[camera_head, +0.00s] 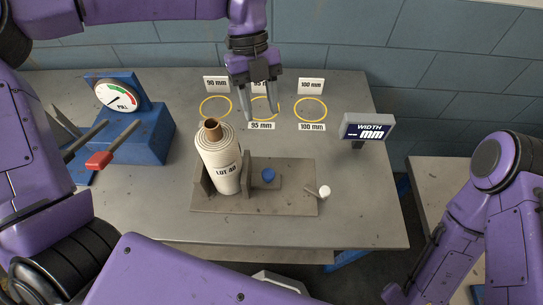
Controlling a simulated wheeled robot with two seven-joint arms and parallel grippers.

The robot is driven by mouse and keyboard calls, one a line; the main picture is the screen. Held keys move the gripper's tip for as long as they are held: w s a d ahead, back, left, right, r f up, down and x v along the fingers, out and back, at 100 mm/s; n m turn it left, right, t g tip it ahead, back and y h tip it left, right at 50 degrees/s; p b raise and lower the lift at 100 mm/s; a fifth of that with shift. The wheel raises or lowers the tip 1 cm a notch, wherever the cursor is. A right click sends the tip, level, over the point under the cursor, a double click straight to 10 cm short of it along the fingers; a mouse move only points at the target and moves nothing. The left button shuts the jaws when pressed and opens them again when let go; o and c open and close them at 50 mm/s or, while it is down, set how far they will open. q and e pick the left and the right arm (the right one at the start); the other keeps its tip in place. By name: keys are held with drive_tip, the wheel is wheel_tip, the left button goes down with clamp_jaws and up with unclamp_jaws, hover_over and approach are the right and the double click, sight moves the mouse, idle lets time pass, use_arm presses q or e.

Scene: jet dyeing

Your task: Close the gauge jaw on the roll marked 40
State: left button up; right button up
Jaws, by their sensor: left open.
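A cream fabric roll (218,150) with a brown core stands tilted in the grey gauge (285,205). Its label looks like "LOT 40", though the digits are small. The roll sits between a left plate (205,181) and a right jaw plate (246,177); I cannot tell whether the jaw touches it. A blue knob (268,175) and a white-tipped lever (324,191) are right of the jaw. The width display (367,130) shows dashes and "mm". My left gripper (262,112) is open and empty, pointing down behind the gauge. My right gripper is out of view.
Yellow rings (310,109) with 90, 95 and 100 mm cards lie at the back of the table (370,210). A blue pull gauge (130,130) with a dial and a red-ended handle (99,160) stands at the left.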

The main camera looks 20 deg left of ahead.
use_arm(q)
wheel_tip(320, 180, down, 5)
drive_tip(key=s+b, duration=0.1)
drive_tip(key=b, duration=0.8)
approach(268, 173)
drive_tip(key=p+x, duration=0.2)
drive_tip(key=x, duration=0.6)
drive_tip(key=shift+s+d+f, duration=0.15)
drive_tip(key=shift+f, duration=0.1)
